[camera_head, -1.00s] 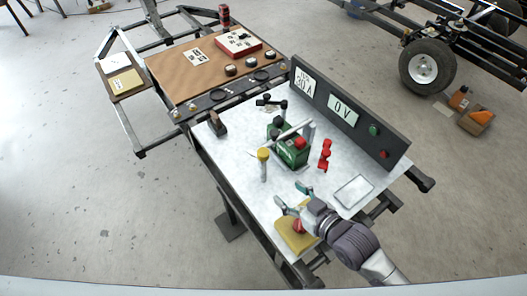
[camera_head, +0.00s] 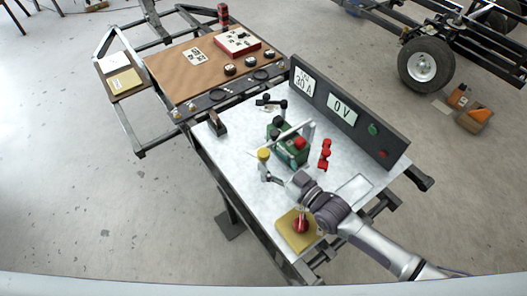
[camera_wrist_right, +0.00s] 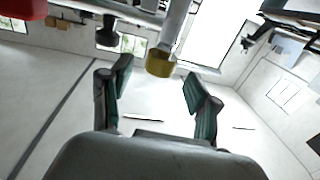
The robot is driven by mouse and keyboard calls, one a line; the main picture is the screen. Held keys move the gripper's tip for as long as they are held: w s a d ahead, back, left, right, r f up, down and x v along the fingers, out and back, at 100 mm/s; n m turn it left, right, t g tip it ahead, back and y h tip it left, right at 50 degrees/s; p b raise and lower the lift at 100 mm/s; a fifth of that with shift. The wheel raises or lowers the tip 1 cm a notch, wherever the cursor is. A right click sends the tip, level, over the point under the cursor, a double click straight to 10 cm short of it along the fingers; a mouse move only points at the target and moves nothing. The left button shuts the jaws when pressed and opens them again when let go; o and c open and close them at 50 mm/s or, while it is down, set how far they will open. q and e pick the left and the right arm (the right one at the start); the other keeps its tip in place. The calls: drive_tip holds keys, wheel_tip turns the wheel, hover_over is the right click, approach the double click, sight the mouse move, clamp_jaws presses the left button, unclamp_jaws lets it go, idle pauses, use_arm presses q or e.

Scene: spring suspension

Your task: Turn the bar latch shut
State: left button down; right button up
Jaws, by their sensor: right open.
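A green block (camera_head: 291,153) with a red top stands on the pale worktop. A light grey bar (camera_head: 286,132) runs across it. A yellow knob (camera_head: 263,154) shows on the near-left side of the block. In the right wrist view, a yellow end cap (camera_wrist_right: 159,63) sits on a grey bar (camera_wrist_right: 175,25). My right gripper (camera_head: 272,172) is open, with its fingers close to the yellow knob. In the right wrist view, the right gripper's fingertips (camera_wrist_right: 157,76) stand apart on either side of the cap, with visible gaps. My left gripper is not in view.
A dark meter panel (camera_head: 350,115) stands behind the block. A red fitting (camera_head: 325,154) stands to the right. A yellow cloth (camera_head: 297,240) with a red-knobbed object (camera_head: 300,226) lies at the front. A brown board (camera_head: 200,62) is at the back left.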

sight(268, 158)
drive_tip(key=shift+x, duration=2.05)
